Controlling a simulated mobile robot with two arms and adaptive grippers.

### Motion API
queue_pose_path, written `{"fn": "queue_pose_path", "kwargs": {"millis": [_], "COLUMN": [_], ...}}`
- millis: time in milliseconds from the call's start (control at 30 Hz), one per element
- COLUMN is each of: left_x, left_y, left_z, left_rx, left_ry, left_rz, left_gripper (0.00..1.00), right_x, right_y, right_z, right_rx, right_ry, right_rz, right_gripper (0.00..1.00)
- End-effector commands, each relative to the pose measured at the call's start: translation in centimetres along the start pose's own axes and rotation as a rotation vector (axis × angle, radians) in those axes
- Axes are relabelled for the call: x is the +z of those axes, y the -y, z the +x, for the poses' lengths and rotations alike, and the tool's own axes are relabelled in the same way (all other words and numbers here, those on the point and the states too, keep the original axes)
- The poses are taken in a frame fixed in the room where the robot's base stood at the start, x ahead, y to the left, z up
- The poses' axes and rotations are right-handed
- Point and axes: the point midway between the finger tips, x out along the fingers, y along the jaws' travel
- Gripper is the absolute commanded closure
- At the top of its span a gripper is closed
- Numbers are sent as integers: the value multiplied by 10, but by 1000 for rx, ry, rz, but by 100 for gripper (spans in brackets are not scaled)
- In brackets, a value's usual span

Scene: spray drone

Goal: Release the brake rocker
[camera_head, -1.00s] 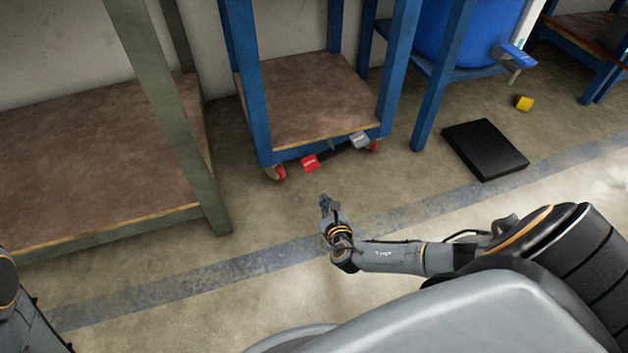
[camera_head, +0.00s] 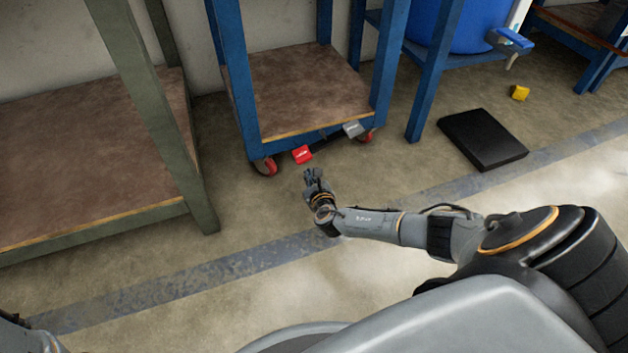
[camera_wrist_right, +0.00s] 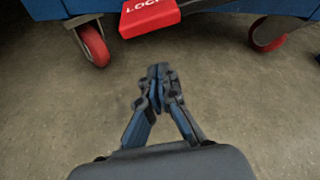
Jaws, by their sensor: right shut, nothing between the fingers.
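The brake rocker has a red pedal (camera_head: 302,154) with white lettering and a grey pedal (camera_head: 353,129), joined by a dark bar under the front edge of the blue cart (camera_head: 245,105). In the right wrist view the red pedal (camera_wrist_right: 150,15) reads "LOCK" and is cut off at the top. My right gripper (camera_head: 309,173) is shut and empty, just in front of and below the red pedal, apart from it. In the right wrist view its fingertips (camera_wrist_right: 158,72) meet below the pedal. The grey pedal is outside the wrist view. My left gripper is not in view.
Red caster wheels (camera_wrist_right: 92,45) (camera_wrist_right: 268,35) stand either side of the pedal. A green-grey bench (camera_head: 150,110) stands left. The floor before the cart is clear.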

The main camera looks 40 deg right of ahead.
Motion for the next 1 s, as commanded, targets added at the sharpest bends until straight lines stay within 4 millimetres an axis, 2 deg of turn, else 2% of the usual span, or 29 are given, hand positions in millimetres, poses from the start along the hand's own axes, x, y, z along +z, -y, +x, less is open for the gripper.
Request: {"fn": "queue_pose_path", "kwargs": {"millis": [33,100,300,1000], "left_x": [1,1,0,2], "left_y": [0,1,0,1], "left_z": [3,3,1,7], "left_rx": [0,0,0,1], "left_ry": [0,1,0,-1], "left_rz": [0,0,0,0], "left_gripper": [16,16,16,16], "right_x": [11,18,33,42], "right_y": [0,0,0,0], "right_z": [-5,-9,-14,-18], "right_rx": [3,4,2,16], "right_ry": [4,2,0,-1], "right_rz": [2,2,1,36], "right_gripper": [100,100,100,100]}}
